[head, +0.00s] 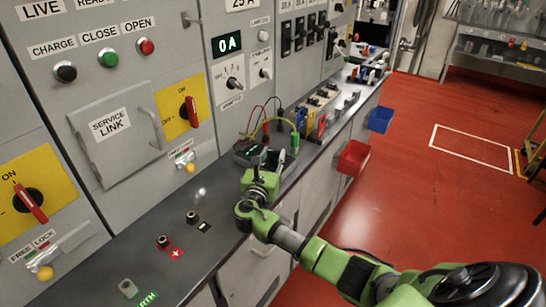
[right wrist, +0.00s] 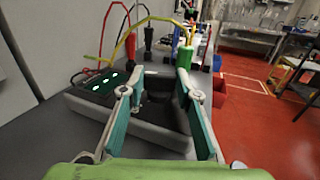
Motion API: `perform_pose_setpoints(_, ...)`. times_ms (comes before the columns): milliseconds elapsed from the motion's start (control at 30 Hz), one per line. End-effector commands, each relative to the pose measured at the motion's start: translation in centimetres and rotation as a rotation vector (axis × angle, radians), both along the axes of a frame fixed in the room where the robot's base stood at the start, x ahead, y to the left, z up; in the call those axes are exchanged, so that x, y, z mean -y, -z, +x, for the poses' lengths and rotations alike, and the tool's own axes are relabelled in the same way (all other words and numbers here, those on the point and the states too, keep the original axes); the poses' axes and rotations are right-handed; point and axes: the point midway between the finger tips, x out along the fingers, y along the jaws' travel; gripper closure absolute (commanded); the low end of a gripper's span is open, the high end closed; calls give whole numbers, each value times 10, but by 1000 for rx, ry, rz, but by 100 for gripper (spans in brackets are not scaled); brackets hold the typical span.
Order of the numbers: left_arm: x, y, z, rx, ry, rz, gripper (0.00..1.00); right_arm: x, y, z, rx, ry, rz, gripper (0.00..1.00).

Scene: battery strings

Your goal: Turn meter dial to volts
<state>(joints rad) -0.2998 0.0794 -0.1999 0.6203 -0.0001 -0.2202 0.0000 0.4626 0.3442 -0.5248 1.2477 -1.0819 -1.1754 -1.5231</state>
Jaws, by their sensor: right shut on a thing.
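The meter (head: 243,153) lies on the grey bench top, a dark box with a lit display. In the right wrist view the meter (right wrist: 103,84) shows its display at left; the lit characters are too small to read. Its dark dial (right wrist: 158,88) sits between the teal-padded fingers of my right gripper (right wrist: 160,85), which is shut on it. In the head view my right gripper (head: 266,164) is over the meter's right part and hides the dial. The dial's markings and pointer cannot be read. My left gripper is out of view.
Red, yellow and black leads run behind the meter, beside a green plug (right wrist: 186,58). Cabinets with red rotary handles (head: 190,112) stand along the back. Red (head: 353,158) and blue (head: 380,119) bins hang at the bench front. The red floor at right is open.

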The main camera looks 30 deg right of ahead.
Motion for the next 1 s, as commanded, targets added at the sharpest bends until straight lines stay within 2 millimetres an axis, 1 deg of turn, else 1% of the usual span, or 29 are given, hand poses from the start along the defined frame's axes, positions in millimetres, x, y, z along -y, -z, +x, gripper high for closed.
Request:
perform_pose_setpoints(333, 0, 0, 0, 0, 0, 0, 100, 0, -1, 0, 2, 2, -1, 91)
perform_pose_setpoints(367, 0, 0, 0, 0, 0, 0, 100, 0, -1, 0, 2, 2, -1, 65)
perform_pose_setpoints(400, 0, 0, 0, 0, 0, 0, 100, 0, -1, 0, 2, 2, -1, 54)
perform_pose_setpoints(433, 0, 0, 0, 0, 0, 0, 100, 0, -1, 0, 2, 2, -1, 53)
perform_pose_setpoints(667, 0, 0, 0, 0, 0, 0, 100, 0, -1, 0, 1, 2, 0, 53)
perform_pose_setpoints(767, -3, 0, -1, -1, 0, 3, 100, -1, 0, 0, 1, 1, 0, 53)
perform_pose_setpoints(867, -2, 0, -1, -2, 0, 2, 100, -6, 0, -5, 1, 0, 1, 53)
perform_pose_setpoints(1000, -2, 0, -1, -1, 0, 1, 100, -24, 1, -21, 1, -1, 2, 53)
